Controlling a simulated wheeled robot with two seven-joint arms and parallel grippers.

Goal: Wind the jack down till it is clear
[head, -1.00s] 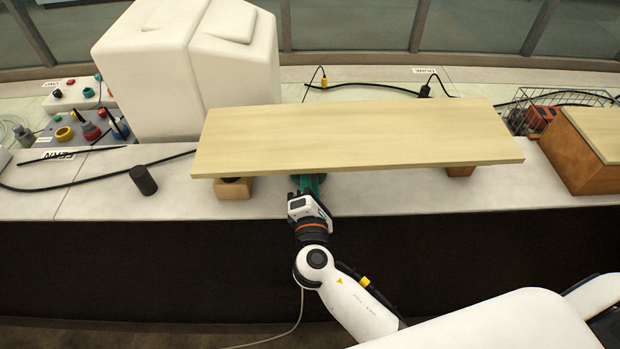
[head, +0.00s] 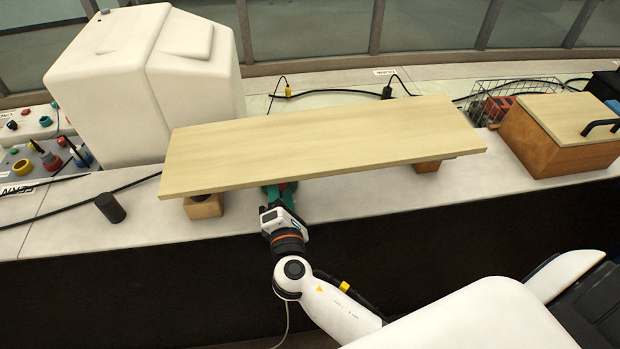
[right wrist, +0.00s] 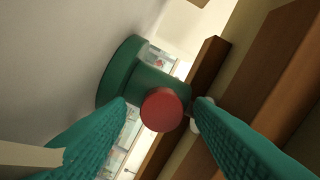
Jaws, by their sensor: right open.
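The jack (right wrist: 126,78) shows in the right wrist view as a green round base and stem with a red round knob (right wrist: 162,109) facing the camera. In the head view it is hidden under the pale wooden board (head: 320,145). My right gripper (head: 280,192) reaches in below the board's front edge. In the right wrist view its teal fingers are open, one on each side of the red knob. I cannot tell whether either finger touches it. My left gripper is not in view.
Wooden blocks stand under the board's left end (head: 204,206) and right end (head: 427,166). A dark cylinder (head: 110,208) stands on the bench at left. A wooden box with a handle (head: 565,135) is at right.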

